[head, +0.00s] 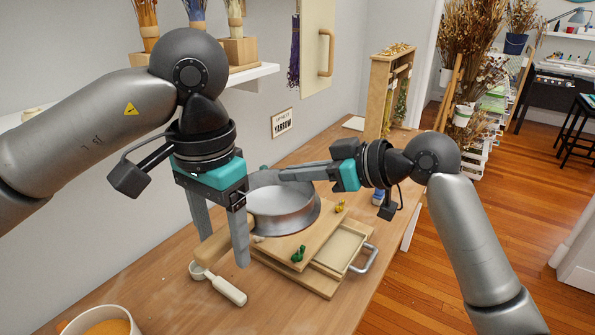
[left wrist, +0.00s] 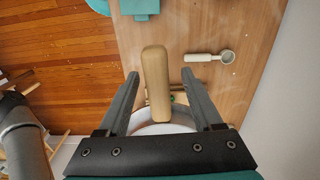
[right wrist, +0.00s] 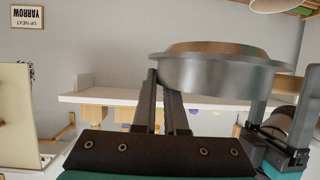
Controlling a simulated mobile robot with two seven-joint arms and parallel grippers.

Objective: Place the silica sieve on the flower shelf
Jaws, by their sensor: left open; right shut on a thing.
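The silica sieve (head: 283,202) is a round grey metal pan with a pale wooden handle (left wrist: 155,75). It appears level over the wooden board on the bench; whether it touches the board I cannot tell. My right gripper (head: 287,173) is shut on the pan's far rim, and the pan also shows in the right wrist view (right wrist: 220,75). My left gripper (head: 223,252) is open and points down, its fingers on either side of the handle, with gaps visible in the left wrist view. The white wall shelf (head: 252,77) carries dried flower bundles in wooden holders.
A white scoop (head: 228,290) lies on the bench beside the board (head: 322,232). A tray with a metal handle (head: 340,250) sits at the board's right. A mug with orange contents (head: 103,325) is at the lower left. A wooden rack (head: 388,85) stands farther back.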

